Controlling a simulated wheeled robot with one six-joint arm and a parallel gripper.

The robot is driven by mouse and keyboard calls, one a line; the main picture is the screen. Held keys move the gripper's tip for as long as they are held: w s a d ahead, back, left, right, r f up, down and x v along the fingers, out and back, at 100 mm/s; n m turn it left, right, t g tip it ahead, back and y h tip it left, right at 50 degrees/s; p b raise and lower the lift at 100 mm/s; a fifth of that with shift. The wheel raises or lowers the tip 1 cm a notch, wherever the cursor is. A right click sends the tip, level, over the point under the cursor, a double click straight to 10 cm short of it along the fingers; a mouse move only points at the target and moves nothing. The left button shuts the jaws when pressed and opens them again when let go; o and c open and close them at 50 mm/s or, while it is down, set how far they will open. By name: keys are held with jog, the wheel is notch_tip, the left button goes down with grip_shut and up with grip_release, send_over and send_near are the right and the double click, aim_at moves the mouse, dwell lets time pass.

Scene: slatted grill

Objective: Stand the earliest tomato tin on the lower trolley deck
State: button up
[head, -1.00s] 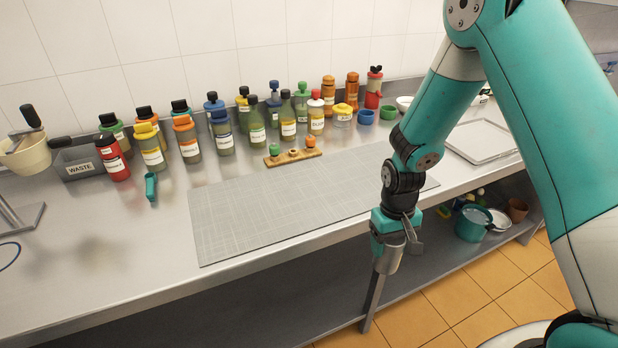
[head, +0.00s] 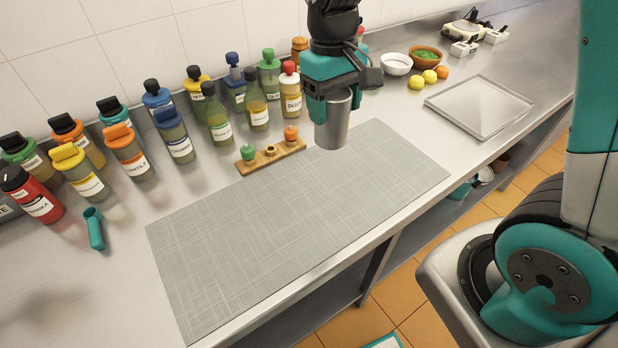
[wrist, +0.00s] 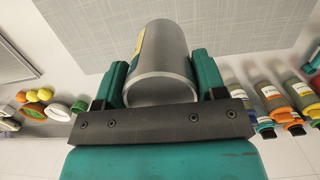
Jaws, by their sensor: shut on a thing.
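My gripper (head: 333,103) is shut on a plain grey metal tin (head: 333,126). It holds the tin upright over the back right part of the grey mat, apart from the bottles. In the wrist view the tin (wrist: 163,75) sits between the two teal fingers, its round end towards the camera. A strip of yellowish and dark label shows at its left side; no words or date can be read. No other tin can be made out. A teal-edged panel (head: 384,342) just enters the bottom of the head view; I cannot tell whether it is the trolley.
The mat (head: 300,220) lies bare on the steel counter. Labelled bottles (head: 125,150) line the back, with a small wooden peg rack (head: 270,156) before them. A tray (head: 478,106), bowls (head: 397,64) and fruit are at right. A shelf (head: 310,308) runs underneath.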

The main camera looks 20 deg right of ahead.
notch_tip(320, 180, down, 19)
jog(key=p, duration=0.3)
jog(key=shift+f, duration=0.15)
jog(key=shift+f, duration=0.15)
jog(key=o, duration=1.3)
